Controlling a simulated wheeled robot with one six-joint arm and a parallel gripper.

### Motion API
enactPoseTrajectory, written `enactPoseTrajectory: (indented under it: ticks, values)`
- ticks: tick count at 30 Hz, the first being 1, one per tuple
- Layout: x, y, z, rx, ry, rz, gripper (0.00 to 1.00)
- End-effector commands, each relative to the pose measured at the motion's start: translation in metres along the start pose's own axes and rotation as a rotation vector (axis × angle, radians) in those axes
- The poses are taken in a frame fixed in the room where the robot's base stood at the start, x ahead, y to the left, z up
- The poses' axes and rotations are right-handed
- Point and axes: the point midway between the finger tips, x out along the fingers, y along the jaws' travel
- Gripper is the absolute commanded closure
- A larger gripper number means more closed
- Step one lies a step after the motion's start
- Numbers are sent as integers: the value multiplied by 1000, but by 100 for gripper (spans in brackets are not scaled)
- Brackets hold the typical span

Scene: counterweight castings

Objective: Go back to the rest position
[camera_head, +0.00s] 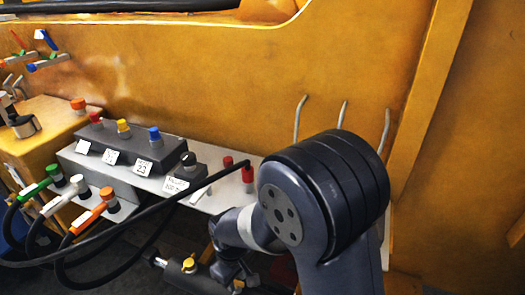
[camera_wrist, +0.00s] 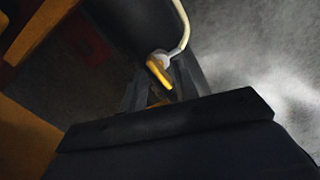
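My arm fills the lower right of the head view, bent down in front of the orange machine. My gripper is at the low end of the arm, and in the head view its fingers are hidden or too dark to make out. In the wrist view my gripper (camera_wrist: 160,95) shows as dark parts beyond a wide dark bar. A yellow-ended piece on a pale curved tube (camera_wrist: 160,70) appears near the fingers. I cannot tell whether it is touched or only lies behind them.
A grey manifold plate (camera_head: 215,197) carries dark blocks with coloured caps. Green, white and orange hose couplings (camera_head: 90,213) stick out at its front left, with black hoses (camera_head: 125,228) looping below my arm's left side. A yellow-capped fitting (camera_head: 188,264) sits low beside my arm. Orange machine walls (camera_head: 230,80) stand behind.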

Motion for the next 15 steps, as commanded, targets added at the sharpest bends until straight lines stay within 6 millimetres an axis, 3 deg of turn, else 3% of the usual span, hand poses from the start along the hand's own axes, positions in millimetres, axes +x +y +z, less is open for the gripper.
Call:
enactPoseTrajectory:
  ticks: [15]
  values:
    - [0,0,0,414,0,0,71]
